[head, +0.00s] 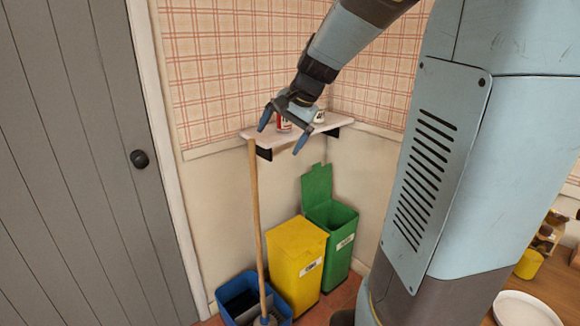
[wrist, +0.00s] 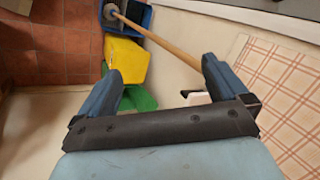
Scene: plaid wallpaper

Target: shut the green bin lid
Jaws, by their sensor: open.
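The green bin (head: 333,228) stands in the corner, right of the yellow bin. Its green lid (head: 317,187) is up, tilted back towards the wall. Part of the green bin also shows in the wrist view (wrist: 141,99), mostly hidden behind my gripper. My gripper (head: 283,138) is open and empty, in front of the wall shelf and well above the bins. In the wrist view the fingers of my gripper (wrist: 160,75) are spread wide with nothing between them touching.
A yellow bin (head: 296,262) with its lid down stands beside the green one. A blue bucket (head: 239,300) with a mop, its wooden handle (head: 255,205) upright, is at the left. A shelf (head: 333,124) holds a red can (head: 283,125) and a white item (head: 319,117).

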